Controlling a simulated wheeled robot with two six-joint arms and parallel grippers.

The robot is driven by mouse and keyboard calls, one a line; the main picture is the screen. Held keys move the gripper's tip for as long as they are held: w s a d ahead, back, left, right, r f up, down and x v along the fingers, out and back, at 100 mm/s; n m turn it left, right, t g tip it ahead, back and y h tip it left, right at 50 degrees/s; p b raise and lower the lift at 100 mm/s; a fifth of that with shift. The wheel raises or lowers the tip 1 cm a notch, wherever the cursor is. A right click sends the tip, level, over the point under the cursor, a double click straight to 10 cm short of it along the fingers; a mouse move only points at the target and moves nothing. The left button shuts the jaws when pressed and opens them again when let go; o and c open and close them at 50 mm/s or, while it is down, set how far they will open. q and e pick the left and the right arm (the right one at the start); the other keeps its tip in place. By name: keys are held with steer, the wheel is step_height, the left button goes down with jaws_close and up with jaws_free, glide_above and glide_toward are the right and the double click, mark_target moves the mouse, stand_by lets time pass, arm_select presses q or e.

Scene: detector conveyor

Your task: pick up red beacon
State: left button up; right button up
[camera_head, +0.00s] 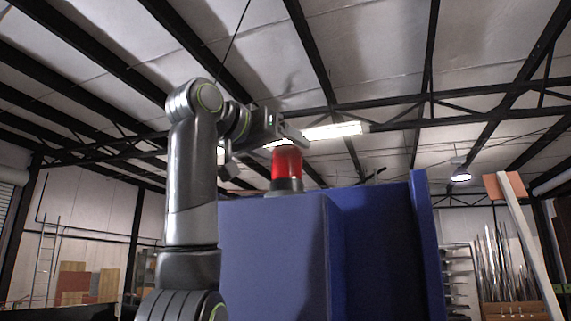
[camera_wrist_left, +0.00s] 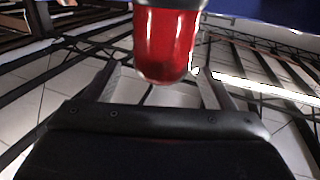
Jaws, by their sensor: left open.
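The red beacon (camera_head: 286,163) stands upright on a dark and grey base on top of the blue cabinet (camera_head: 270,240). My left gripper (camera_head: 291,138) is at the beacon's top, with its fingers pointing right in the head view. In the left wrist view the beacon (camera_wrist_left: 165,45) appears upside down, its red dome in line with the gap between the two open fingers of my left gripper (camera_wrist_left: 160,84). Gaps show on both sides of the dome, and nothing is held. My right gripper is not in view.
The blue cabinet has a recessed section and a taller side panel (camera_head: 428,240) at its right. My left arm rises in front of the cabinet's left side. A rack of long rods (camera_head: 500,262) stands at the far right. The space above the cabinet is open.

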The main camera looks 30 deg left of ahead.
mark_target(292, 154)
arm_select(q)
steer(key=w+p, duration=0.1)
steer(key=w, duration=0.3)
steer(key=shift+d+f+p, duration=0.1)
steer(key=shift+p, duration=0.25)
steer(key=shift+w+f, duration=0.1)
steer(key=shift+w, duration=0.2)
steer(key=shift+s, duration=0.3)
steer(key=shift+w, duration=0.1)
steer(key=c, duration=1)
steer(key=shift+c, duration=1)
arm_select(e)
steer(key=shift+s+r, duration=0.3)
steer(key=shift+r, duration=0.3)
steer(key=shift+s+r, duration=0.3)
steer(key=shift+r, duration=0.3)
